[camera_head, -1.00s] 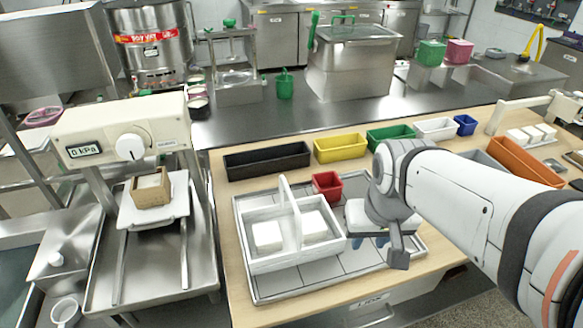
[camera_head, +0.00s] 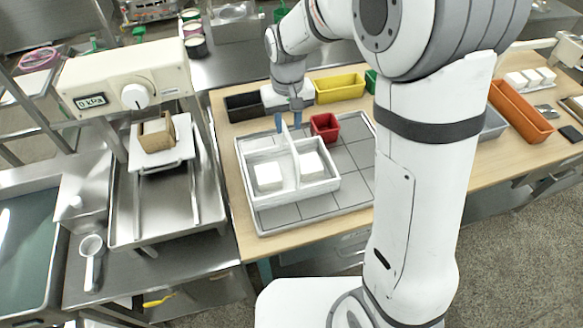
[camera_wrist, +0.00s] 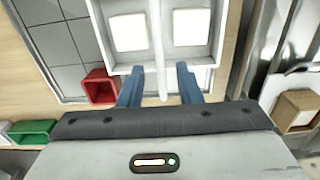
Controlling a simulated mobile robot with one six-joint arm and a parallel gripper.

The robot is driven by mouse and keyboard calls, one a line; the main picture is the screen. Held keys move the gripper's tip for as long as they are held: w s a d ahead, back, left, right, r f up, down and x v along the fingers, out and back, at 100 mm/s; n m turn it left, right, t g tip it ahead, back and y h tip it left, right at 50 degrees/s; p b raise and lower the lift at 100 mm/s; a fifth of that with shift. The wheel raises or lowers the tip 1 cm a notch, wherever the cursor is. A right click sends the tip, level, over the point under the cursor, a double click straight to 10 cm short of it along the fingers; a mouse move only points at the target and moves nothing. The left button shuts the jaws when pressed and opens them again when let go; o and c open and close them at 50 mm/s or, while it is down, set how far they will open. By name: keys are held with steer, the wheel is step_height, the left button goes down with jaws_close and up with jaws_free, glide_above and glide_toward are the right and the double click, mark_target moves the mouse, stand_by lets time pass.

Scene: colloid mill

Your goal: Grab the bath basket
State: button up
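The white bath basket (camera_head: 291,188) stands on the grey tray on the wooden bench, with two white blocks, one on each side of its central handle (camera_head: 291,155). My gripper (camera_head: 288,124) is above the handle's far end, fingers pointing down. In the wrist view, its two blue fingers (camera_wrist: 159,76) are open, one on either side of the handle bar (camera_wrist: 159,45), with gaps showing on both sides. The basket (camera_wrist: 183,60) also fills the top of that view. I see no grip on the handle.
A red box (camera_head: 325,127) stands close to the basket's far right corner. Black (camera_head: 244,107) and yellow (camera_head: 340,88) bins stand behind. The grey tray (camera_head: 352,160) is bare to the right. A pressing machine (camera_head: 125,88) stands to the left.

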mark_target(289, 136)
step_height(289, 136, down, 5)
steer(key=shift+s+f+p, duration=0.15)
steer(key=shift+p, duration=0.4)
steer(key=shift+c, duration=0.2)
jaws_close()
